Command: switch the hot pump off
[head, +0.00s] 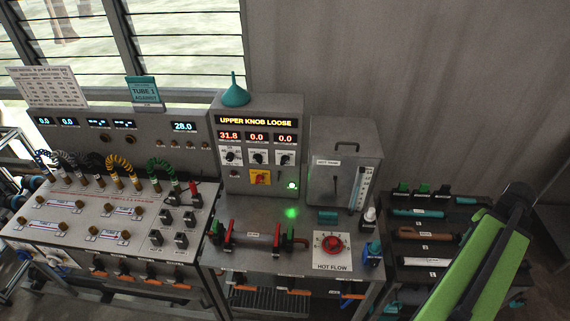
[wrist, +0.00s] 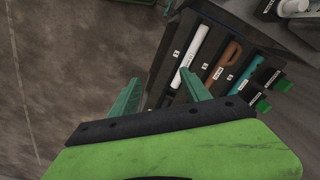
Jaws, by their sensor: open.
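A grey control box (head: 262,150) stands mid-bench in the head view, with red readouts 31.8, 0.0 and 0.0 under a sign reading UPPER KNOB LOOSE. Small labels are too blurred to tell which control is the hot pump's. A red knob (head: 331,244) sits on a HOT FLOW plate below. My gripper (wrist: 159,76) is open and empty in the wrist view, above the floor beside a rack, away from the control box.
A dark rack (wrist: 222,62) with labelled slots holds white, brown and teal parts near my gripper; it also stands right of the bench (head: 425,235). A grey tank (head: 343,165) stands right of the control box. Pipe fittings (head: 258,238) lie before the box. A wired panel (head: 110,215) is left.

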